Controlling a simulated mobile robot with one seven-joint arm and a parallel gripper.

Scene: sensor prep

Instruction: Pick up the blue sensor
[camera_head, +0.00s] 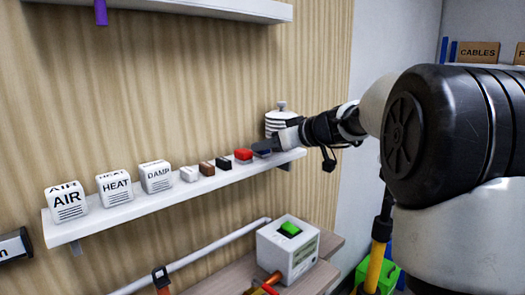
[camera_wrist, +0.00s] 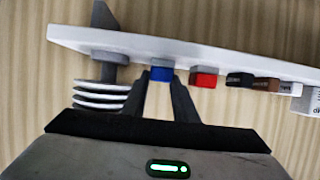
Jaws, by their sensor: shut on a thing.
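The blue sensor (camera_wrist: 161,74) is a small block with a grey top part, seen between my fingertips in the wrist view. My gripper (camera_wrist: 160,84) is shut on it, one finger on each side. It is at the white shelf (camera_wrist: 215,62); I cannot tell whether it still touches the surface. In the head view my gripper (camera_head: 268,148) reaches in from the right over the shelf's right end, and its dark fingers mostly hide the blue sensor.
The red block (camera_head: 243,154) is close beside my gripper. A white ringed sensor (camera_head: 278,122) stands behind my gripper. A white box with a green button (camera_head: 288,248) is below.

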